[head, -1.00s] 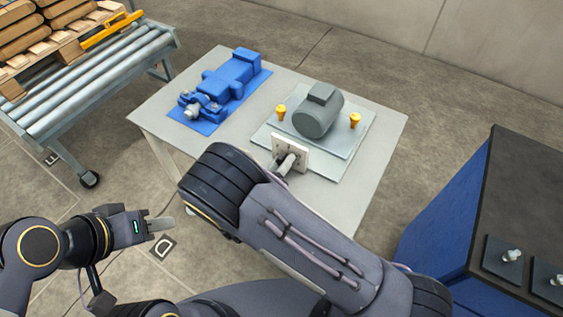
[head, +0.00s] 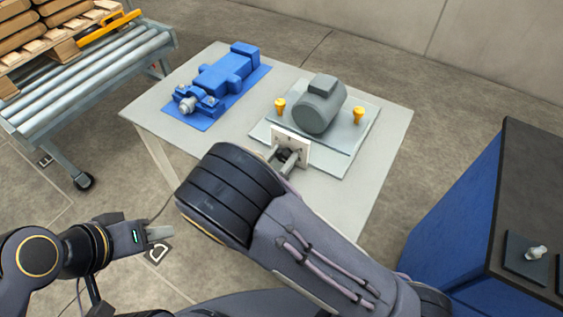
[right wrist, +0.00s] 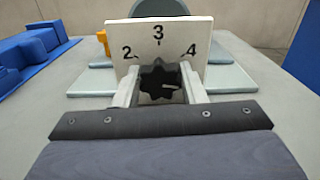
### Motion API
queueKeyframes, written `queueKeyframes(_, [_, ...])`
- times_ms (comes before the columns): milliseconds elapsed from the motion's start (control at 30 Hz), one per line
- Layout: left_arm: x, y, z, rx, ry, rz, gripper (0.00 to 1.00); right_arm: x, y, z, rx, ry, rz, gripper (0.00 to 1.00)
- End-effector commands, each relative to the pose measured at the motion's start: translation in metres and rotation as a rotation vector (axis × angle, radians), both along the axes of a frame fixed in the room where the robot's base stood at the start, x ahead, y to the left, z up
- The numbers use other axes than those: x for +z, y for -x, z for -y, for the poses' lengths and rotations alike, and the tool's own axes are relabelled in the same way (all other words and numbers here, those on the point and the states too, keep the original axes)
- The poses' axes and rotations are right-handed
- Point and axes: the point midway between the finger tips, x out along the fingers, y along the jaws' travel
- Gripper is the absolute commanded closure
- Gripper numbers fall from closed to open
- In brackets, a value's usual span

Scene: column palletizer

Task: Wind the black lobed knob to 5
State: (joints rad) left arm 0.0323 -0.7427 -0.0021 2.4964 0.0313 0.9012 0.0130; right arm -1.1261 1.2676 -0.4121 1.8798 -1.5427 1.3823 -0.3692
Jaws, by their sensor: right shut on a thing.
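The black lobed knob (right wrist: 158,81) sits in front of a white upright dial plate (right wrist: 200,38). The plate shows 2, 3 and 4 in the right wrist view; any other numbers are hidden. A short pale mark on the knob's face lies right of its middle and points roughly right, below the 4. My right gripper (right wrist: 159,88) is shut on the knob, one finger on each side. In the head view the plate (head: 300,146) stands at the front of the motor's base. My left gripper (head: 158,233) hangs left of the table, away from the knob; its finger gap is unclear.
A grey motor (head: 318,106) with yellow eyebolts (head: 280,104) stands behind the plate. A blue machine (head: 222,78) is on the table's (head: 365,185) left side. A roller conveyor (head: 95,80) is at far left, and a blue cabinet (head: 450,205) at right.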

Motion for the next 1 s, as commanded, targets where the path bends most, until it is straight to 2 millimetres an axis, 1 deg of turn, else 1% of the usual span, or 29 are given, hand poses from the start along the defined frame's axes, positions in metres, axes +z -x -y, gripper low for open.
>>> queueKeyframes(33, [-0.009,0.000,0.000,0.000,0.000,0.000,0.64,-0.005,0.000,-0.001,0.001,-0.036,0.024,0.86])
queueKeyframes(100, [-0.014,0.000,0.000,0.000,0.000,0.000,0.64,-0.004,0.000,-0.001,0.001,-0.082,0.057,0.86])
queueKeyframes(400, [-0.030,0.000,0.000,0.000,0.000,0.000,0.64,-0.003,0.000,0.000,0.001,-0.229,0.164,0.86])
queueKeyframes(700, [-0.036,0.000,0.000,0.000,0.000,0.000,0.64,-0.001,0.001,0.000,0.000,-0.292,0.209,0.86])
queueKeyframes(1000, [-0.037,0.000,0.000,0.000,0.000,0.000,0.64,-0.001,0.001,0.000,0.000,-0.300,0.215,0.85])
